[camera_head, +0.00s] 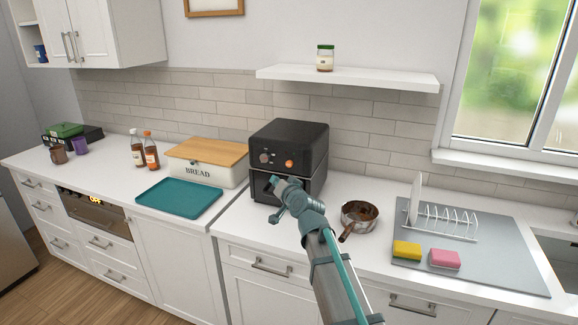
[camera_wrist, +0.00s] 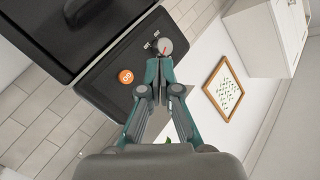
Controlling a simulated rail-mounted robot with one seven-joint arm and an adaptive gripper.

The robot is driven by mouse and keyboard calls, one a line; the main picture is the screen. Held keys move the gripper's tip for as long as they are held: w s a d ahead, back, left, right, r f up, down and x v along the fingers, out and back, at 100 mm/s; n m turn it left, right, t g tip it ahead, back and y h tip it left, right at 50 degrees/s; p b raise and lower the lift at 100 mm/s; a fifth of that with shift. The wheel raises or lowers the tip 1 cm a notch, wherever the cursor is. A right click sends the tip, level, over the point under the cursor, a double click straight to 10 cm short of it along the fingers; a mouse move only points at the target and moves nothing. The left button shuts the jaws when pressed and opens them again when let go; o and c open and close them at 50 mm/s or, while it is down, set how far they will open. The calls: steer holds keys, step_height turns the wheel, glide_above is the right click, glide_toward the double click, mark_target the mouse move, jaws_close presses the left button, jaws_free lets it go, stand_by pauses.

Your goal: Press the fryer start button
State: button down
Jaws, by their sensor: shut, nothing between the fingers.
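The black fryer (camera_head: 312,140) stands on the counter against the tiled wall. Its front panel has a round orange button (camera_head: 289,163) with a white mark and a grey dial (camera_head: 264,158) to its left. In the wrist view I see the panel at an angle, with the orange button (camera_wrist: 126,77) and the grey dial (camera_wrist: 165,46). My gripper (camera_head: 274,182) is shut and empty in front of the fryer, below the dial in the head view. In the wrist view my fingertips (camera_wrist: 158,64) overlap the dial's edge; I cannot tell whether they touch it.
The bread box (camera_head: 208,173) and teal tray (camera_head: 180,198) are left of the fryer. A pan (camera_head: 360,218) stands to its right, near my arm.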

steer(key=shift+w, duration=0.1)
steer(key=b, duration=0.4)
glide_toward(286, 165)
steer(key=w+a+f, duration=0.1)
steer(key=w+a, duration=0.3)
steer(key=shift+w, duration=0.2)
steer(key=shift+a+f, duration=0.1)
steer(key=shift+w, duration=0.2)
stand_by(0.8)
steer(key=shift+w, duration=0.2)
steer(key=shift+w+d+b, duration=0.35)
steer(key=shift+w+b, duration=0.45)
stand_by(1.1)
steer(key=shift+s, duration=0.15)
steer(key=shift+s+a, duration=0.2)
steer(key=shift+s, duration=0.3)
steer(key=shift+s+a, duration=0.15)
steer(key=shift+s, duration=0.4)
